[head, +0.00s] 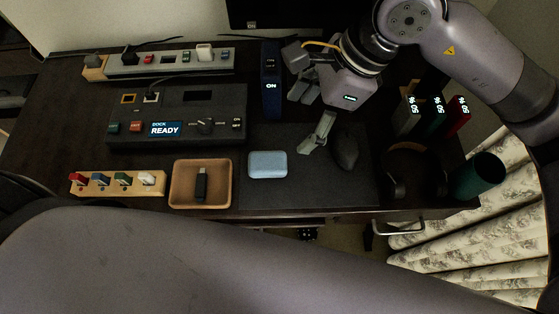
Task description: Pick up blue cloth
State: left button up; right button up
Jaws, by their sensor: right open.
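A small light blue rounded rectangle (267,164), which looks like the folded blue cloth, lies flat on the dark desk mat (290,193). It sits just right of the wooden tray. My right gripper (300,122) is open and empty, above the mat and up and to the right of the blue piece. Its fingers are spread and apart from the blue piece. My left gripper is not in view.
A wooden tray (174,199) with a black USB stick (201,186) is left of the blue piece. A dark dock (180,117) and an upright blue device (271,90) stand behind. A dark mouse (345,152) and a green cup (478,177) are to the right.

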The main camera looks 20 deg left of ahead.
jog(key=p, duration=0.1)
send_over(268, 161)
jog(key=d, duration=0.2)
jog(key=f, duration=1)
jog(key=shift+w+f, duration=0.2)
jog(key=shift+f, duration=0.1)
jog(key=p+x, duration=0.1)
jog(key=x, duration=0.3)
jog(key=shift+d+f, duration=0.1)
jog(key=shift+f, duration=0.55)
jog(key=shift+c, duration=0.4)
jog(key=c, duration=1)
jog(key=shift+c, duration=0.2)
notch_tip(268, 161, up, 20)
jog(key=b, duration=0.1)
